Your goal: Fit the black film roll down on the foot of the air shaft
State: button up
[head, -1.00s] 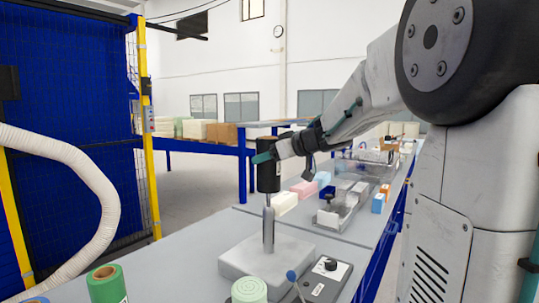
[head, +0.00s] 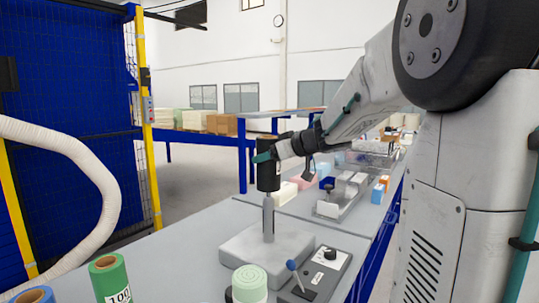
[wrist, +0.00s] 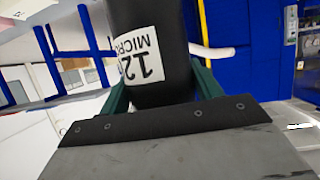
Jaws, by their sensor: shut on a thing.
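The black film roll (head: 267,170) is upright in my gripper (head: 266,157), whose teal fingers are shut around it. In the wrist view the roll (wrist: 150,25) stands between both fingers, its white label partly readable as "12" and "MICRO". The grey air shaft (head: 268,218) rises upright from a light grey base block (head: 238,256), directly below the roll. The roll's lower end is at about the height of the shaft's narrow tip. I cannot tell whether the tip is inside the core. The shaft's foot is bare.
A green roll (head: 109,280) labelled 100 stands at the front left, and a pale green roll (head: 249,284) in front of the base. A control box (head: 318,270) with a blue-tipped lever is right of it. Foam blocks and a clear-sided fixture (head: 342,200) lie behind.

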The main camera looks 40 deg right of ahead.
aim_at(270, 197)
jog(key=shift+f, duration=0.1)
dwell(0.3)
jog(key=shift+f, duration=1.8)
jog(key=shift+f, duration=0.5)
jog(key=shift+f, duration=0.75)
jog(key=shift+f, duration=0.35)
jog(key=shift+f, duration=0.35)
jog(key=shift+f, duration=0.25)
jog(key=shift+f, duration=0.35)
jog(key=shift+f, duration=0.25)
